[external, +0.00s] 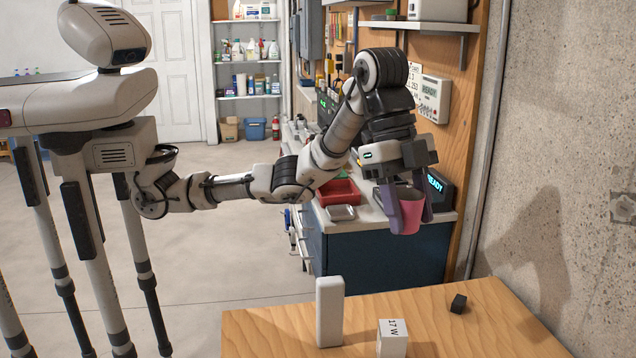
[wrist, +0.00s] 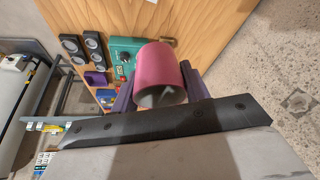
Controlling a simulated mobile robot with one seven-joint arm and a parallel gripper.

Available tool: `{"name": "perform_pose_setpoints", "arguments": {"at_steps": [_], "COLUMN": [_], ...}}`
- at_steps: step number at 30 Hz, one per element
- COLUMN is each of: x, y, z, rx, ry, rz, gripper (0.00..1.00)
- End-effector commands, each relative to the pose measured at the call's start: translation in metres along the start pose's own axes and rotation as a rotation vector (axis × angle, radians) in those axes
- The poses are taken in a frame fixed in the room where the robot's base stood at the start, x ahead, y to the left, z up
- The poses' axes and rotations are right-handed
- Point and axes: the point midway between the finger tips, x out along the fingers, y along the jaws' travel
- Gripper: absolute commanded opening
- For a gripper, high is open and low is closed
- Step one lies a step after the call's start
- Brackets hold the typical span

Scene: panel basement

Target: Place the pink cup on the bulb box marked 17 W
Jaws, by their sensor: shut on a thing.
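The pink cup (external: 411,212) is between the two purple-grey fingers of my gripper (external: 408,212), high above the wooden table in the external view. My gripper is shut on the cup. In the wrist view the pink cup (wrist: 161,75) shows between the fingers, with its pale opening turned toward the camera. The bulb box marked 17 W (external: 392,338) is a small white box standing on the wooden table at the bottom of the external view. Its mark shows on one side, and its flat top is bare. The cup is above and apart from it.
A taller white block (external: 330,312) stands left of the bulb box on the wooden table (external: 270,335). A small black block (external: 458,303) lies to the right. Behind, a blue workbench (external: 380,258) carries a red tray (external: 338,192). A concrete wall (external: 570,150) bounds the right.

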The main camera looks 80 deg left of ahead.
Motion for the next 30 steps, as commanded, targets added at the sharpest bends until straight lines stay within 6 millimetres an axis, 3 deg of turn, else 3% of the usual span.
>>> {"name": "perform_pose_setpoints", "arguments": {"at_steps": [15,26,30], "x": [0.117,0.148,0.168], "y": [0.000,0.001,0.000], "z": [0.050,0.062,0.071], "rx": [0.001,0.001,0.000], "ry": [-0.003,-0.001,-0.002], "rz": [0.003,0.002,0.002], "gripper": [0.24,0.24,0.24]}}
